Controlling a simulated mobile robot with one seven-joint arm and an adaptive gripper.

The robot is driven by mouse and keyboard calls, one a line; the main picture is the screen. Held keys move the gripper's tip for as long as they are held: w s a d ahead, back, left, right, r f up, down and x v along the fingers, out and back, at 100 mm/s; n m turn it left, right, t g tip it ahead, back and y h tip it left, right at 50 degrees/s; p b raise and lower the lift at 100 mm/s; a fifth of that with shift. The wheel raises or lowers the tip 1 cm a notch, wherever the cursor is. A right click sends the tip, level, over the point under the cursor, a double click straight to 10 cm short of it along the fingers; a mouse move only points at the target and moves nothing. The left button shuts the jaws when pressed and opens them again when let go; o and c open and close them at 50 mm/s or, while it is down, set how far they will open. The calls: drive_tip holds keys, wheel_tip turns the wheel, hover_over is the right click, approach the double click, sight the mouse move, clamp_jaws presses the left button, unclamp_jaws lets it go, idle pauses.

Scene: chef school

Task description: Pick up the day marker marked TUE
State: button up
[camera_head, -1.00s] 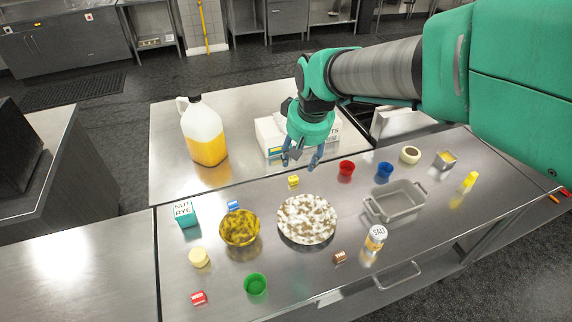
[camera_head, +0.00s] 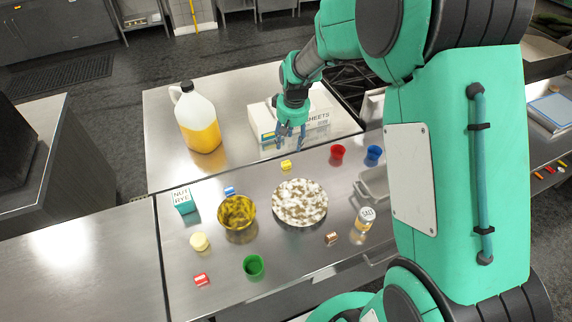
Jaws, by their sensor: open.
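Several small blocks that could be day markers lie on the steel table: a yellow block (camera_head: 286,165), a blue block (camera_head: 230,190), a red block (camera_head: 201,280) and a copper-brown block (camera_head: 331,238). Their lettering is too small to read, so I cannot tell which one says TUE. My gripper (camera_head: 290,146) is open and empty, with its blue fingers pointing down. It appears above the back part of the table, in front of the white box (camera_head: 317,122). The yellow block shows just below the fingertips in the picture, apart from them.
A speckled plate (camera_head: 299,203), a yellow-brown bowl (camera_head: 237,213), a green cup (camera_head: 253,267), a salt shaker (camera_head: 366,218) and a teal NUT RYE box (camera_head: 184,201) stand nearby. Red (camera_head: 337,152) and blue (camera_head: 374,153) cups are right. A juice jug (camera_head: 197,120) stands behind. My arm hides the right side.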

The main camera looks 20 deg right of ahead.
drive_tip(key=b, duration=0.1)
hover_over(286, 163)
drive_tip(key=shift+s+d+f, duration=0.1)
drive_tip(key=shift+s+f, duration=0.05)
drive_tip(key=shift+f, duration=1.25)
drive_tip(key=shift+s+d+f, duration=0.1)
drive_tip(key=shift+f, duration=1.35)
drive_tip(key=shift+s+f, duration=0.15)
drive_tip(key=shift+f, duration=1.25)
drive_tip(key=shift+f, duration=0.1)
drive_tip(key=shift+w+a+f+b, duration=0.1)
drive_tip(key=shift+w+f+b, duration=0.15)
drive_tip(key=shift+f, duration=1)
drive_tip(key=shift+w+f+b, duration=0.15)
drive_tip(key=shift+f+b, duration=0.05)
drive_tip(key=shift+f, duration=1)
drive_tip(key=c, duration=1.1)
